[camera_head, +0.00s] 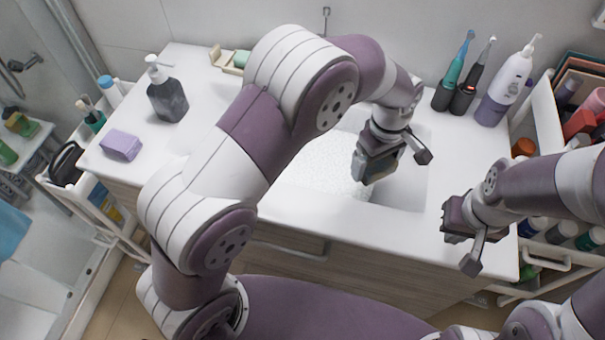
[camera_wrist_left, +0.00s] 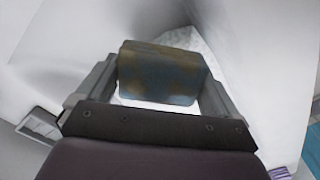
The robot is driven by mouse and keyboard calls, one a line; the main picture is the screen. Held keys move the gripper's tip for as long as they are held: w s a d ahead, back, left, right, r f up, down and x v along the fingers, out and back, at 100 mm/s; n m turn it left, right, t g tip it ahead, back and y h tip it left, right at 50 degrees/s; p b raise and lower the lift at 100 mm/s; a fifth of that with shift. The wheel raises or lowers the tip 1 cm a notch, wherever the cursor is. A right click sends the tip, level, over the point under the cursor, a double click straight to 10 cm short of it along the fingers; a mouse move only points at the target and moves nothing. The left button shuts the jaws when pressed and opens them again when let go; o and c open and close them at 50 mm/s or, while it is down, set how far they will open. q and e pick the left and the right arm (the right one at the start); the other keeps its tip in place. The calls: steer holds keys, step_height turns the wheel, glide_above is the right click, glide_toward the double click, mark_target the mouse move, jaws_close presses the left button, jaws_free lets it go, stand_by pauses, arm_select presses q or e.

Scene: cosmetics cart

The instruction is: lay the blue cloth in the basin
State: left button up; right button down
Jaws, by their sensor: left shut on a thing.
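My left gripper (camera_head: 376,170) is over the white basin (camera_head: 408,188) and shut on a block-shaped blue-and-brown thing (camera_wrist_left: 165,75). I cannot tell whether this is the folded cloth or a sponge. It shows between both fingers in the left wrist view, and whether it touches the basin is unclear. White, foam-like contents (camera_head: 318,176) lie in the basin, partly behind my left arm. A light blue cloth-like thing (camera_head: 12,232) hangs at the far left edge of the head view. My right gripper (camera_head: 452,232) is over the counter's front right; its finger gap is not clear.
A dark soap dispenser (camera_head: 168,101) and a purple block (camera_head: 121,145) stand on the counter's left. Electric toothbrushes (camera_head: 464,88) and a white-and-purple bottle (camera_head: 506,88) stand behind the basin at right. Loaded carts flank the counter. My left arm covers its middle.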

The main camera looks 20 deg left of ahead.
arm_select(q)
steer(key=p, duration=0.1)
glide_above(324, 180)
step_height(324, 180, down, 6)
steer(key=shift+f, duration=0.2)
arm_select(e)
steer(key=shift+r, duration=0.75)
arm_select(q)
steer(key=shift+s+f, duration=0.1)
steer(key=shift+f, duration=0.2)
arm_select(e)
steer(key=shift+s, duration=0.15)
arm_select(q)
step_height(324, 180, down, 3)
steer(key=shift+r+p, duration=0.1)
steer(key=shift+p, duration=0.25)
arm_select(e)
steer(key=shift+r, duration=0.2)
arm_select(q)
steer(key=shift+f, duration=0.4)
arm_select(e)
steer(key=shift+f, duration=0.15)
arm_select(q)
steer(key=o, duration=0.7)
steer(key=shift+f, duration=0.1)
steer(key=shift+c, duration=0.2)
